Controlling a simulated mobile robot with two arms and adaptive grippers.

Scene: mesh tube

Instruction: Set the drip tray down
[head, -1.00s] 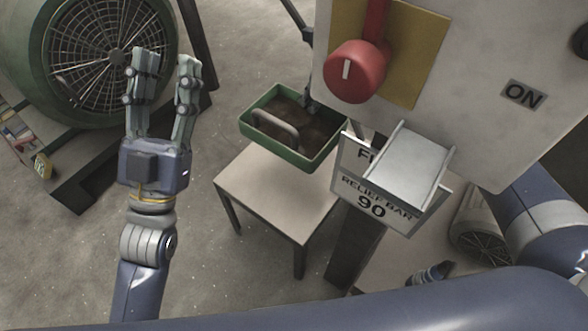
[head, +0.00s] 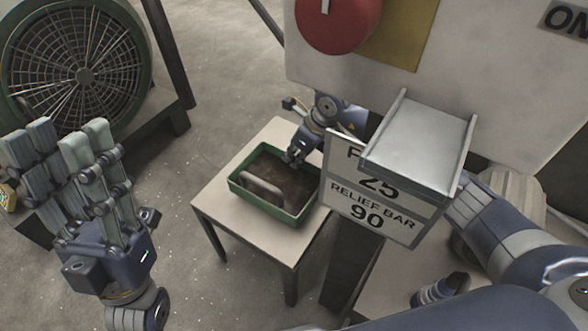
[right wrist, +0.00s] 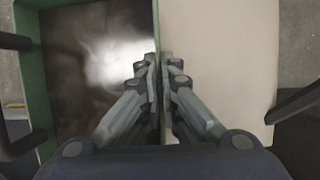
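The green drip tray (head: 284,214), with a dark, shiny inside and a grey handle (head: 262,190), is level over the small pale table (head: 215,193). It looks to be resting on the tabletop, though a very small gap cannot be ruled out. My right gripper (head: 292,157) is at the tray's far rim. In the right wrist view my right gripper (right wrist: 160,65) is shut with its fingers on both sides of the tray wall (right wrist: 155,10), the tabletop (right wrist: 220,70) beside it. My left gripper (head: 65,140) is open and empty, left of the table.
A large green fan (head: 85,75) stands at the back left. A white panel with a red knob (head: 338,18) and a sign (head: 370,205) under a metal chute (head: 420,140) stand close right of the table. Bare floor lies between fan and table.

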